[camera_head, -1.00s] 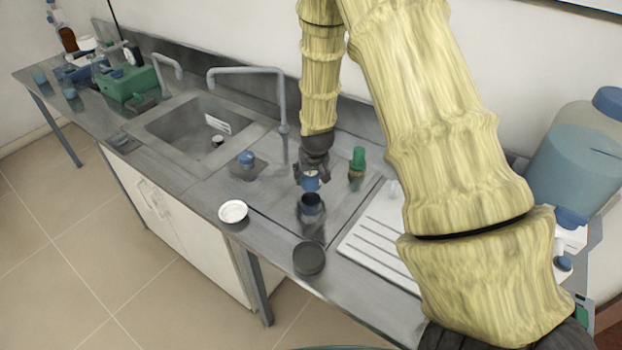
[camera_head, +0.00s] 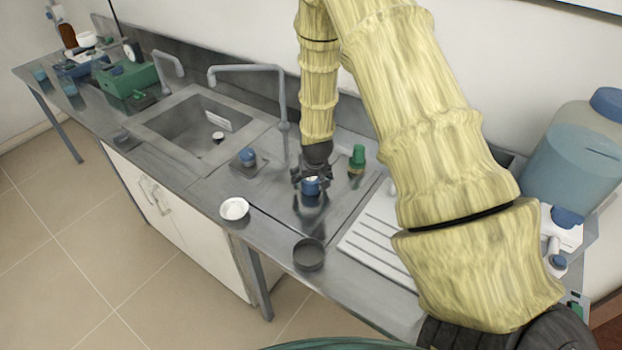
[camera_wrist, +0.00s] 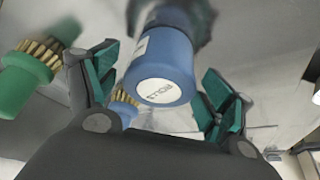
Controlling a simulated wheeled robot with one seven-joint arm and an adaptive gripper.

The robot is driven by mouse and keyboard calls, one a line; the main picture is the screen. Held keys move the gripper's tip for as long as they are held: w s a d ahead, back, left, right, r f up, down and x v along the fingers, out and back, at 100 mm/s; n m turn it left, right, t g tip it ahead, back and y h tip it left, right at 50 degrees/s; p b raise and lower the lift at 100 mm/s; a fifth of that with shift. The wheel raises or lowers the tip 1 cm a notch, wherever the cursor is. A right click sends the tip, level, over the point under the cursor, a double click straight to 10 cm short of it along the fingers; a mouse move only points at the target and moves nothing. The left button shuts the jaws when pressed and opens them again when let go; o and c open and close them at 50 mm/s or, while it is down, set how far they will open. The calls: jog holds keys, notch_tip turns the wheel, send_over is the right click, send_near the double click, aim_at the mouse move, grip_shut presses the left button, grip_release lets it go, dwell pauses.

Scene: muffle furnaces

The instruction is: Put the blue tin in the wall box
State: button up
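The blue tin (camera_head: 311,188) is on the grey steel counter below my gripper, its dark reflection in front of it. In the wrist view the tin (camera_wrist: 168,65) has a round white lettered label on its end. My gripper (camera_head: 311,178) is lowered over the tin. In the wrist view my gripper (camera_wrist: 160,95) has its green-padded fingers on either side of the tin, with gaps visible on both sides, so it looks open. I cannot make out the wall box in any view.
A blue-topped item (camera_head: 248,158) stands to the left, beside the sink (camera_head: 195,125) and tap (camera_head: 283,115). A white dish (camera_head: 235,209) and dark round dish (camera_head: 308,254) lie near the front edge.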

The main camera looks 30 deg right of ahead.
jog(key=shift+r, duration=0.25)
jog(key=b+v, duration=0.3)
jog(key=v, duration=0.8)
jog(key=shift+s+r, duration=0.25)
jog(key=shift+s, duration=0.1)
